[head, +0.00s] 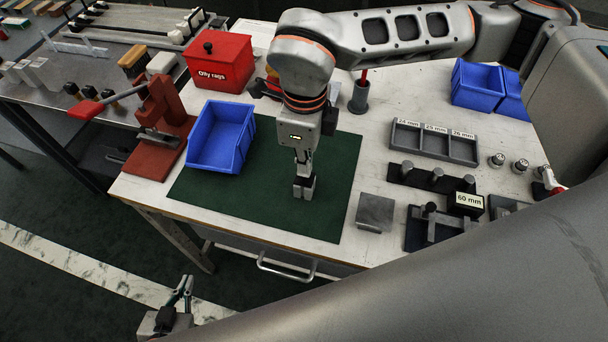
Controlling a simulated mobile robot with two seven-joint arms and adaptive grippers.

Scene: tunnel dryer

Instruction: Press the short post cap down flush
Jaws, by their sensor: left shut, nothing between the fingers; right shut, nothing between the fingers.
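My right gripper (304,188) points straight down over the green mat (335,205), shut and with nothing seen between its fingers. I cannot tell whether its tips touch the mat or something small under them. My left gripper (182,290) is low at the bottom left, shut and empty, off the table's front edge. Several short grey posts (437,174) stand on a dark base at the right. Another post (430,208) stands in a dark fixture beside the "60 mm" block (468,203). I cannot make out which piece is the short post cap.
A blue bin (222,138) stands on the mat's left, with a red press (160,120) and the red "Oily rags" box (218,64) nearby. A grey block (375,212) and a labelled tray (434,143) are right of the mat. The mat's front is clear.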

